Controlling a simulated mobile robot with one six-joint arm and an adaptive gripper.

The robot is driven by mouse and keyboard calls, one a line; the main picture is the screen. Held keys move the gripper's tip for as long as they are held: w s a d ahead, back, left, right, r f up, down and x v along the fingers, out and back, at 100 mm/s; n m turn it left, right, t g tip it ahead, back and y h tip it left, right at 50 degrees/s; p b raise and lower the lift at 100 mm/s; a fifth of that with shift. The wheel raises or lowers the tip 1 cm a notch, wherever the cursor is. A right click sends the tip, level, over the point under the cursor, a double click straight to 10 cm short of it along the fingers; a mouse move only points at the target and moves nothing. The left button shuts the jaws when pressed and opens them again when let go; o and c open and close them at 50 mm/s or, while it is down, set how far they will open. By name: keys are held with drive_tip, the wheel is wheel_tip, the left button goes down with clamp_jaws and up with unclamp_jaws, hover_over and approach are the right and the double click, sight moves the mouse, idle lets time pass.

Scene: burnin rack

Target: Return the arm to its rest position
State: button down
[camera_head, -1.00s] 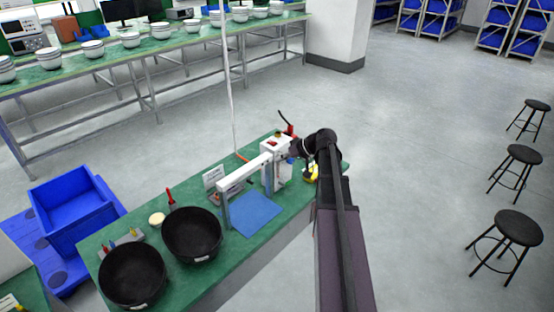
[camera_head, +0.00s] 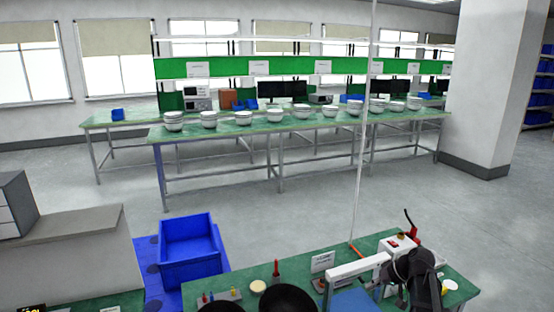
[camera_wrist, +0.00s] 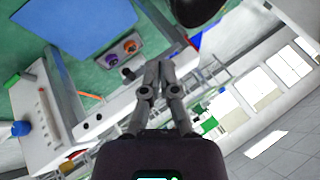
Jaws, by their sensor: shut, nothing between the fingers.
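My gripper (camera_wrist: 158,68) shows in the wrist view with its two fingers together and nothing between them. It is near a white machine frame (camera_wrist: 92,122) on the green workbench. In the head view my dark arm stands at the bottom right, in front of the white machine (camera_head: 358,267); my fingers cannot be made out there. A blue mat (camera_head: 352,301) lies below the machine's arm and also shows in the wrist view (camera_wrist: 85,22).
Black bowls (camera_head: 287,299) stand on the near green workbench (camera_head: 255,273), by a red-handled tool (camera_head: 276,268). A long bench (camera_head: 340,126) with several white bowls stands behind. Open grey floor lies between.

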drive_tip(key=s+a+f+g+h, duration=0.3)
drive_tip(key=s+a+f+h, duration=0.2)
drive_tip(key=s+a, duration=0.8)
drive_tip(key=shift+s+m+g+h+b, duration=0.4)
drive_tip(key=shift+s+h, duration=0.15)
drive_tip(key=shift+h, duration=0.35)
